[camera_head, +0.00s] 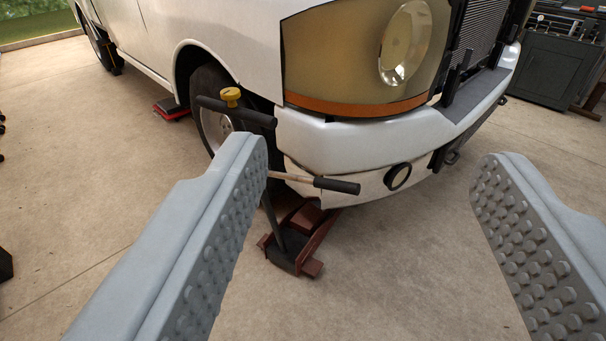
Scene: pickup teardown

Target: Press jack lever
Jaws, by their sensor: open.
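A dark red floor jack (307,217) stands on the floor under the front corner of the white pickup (360,140). Its lever (268,215) rises from a dark base and tilts up toward the truck. A black-gripped T-shaped handle (235,110) with a yellow knob (230,95) is at the top, and another black grip (337,186) sticks out to the right below it. My gripper (365,190) is open and empty, with its two grey studded fingers wide apart. The left finger hides part of the lever and lies nearer the camera; I see no contact.
The truck's bumper (350,137) and front wheel (212,115) are close behind the lever. A red jack or stand (172,108) sits near the truck's side. A dark tool cabinet (550,68) stands at the back right. The concrete floor in front is clear.

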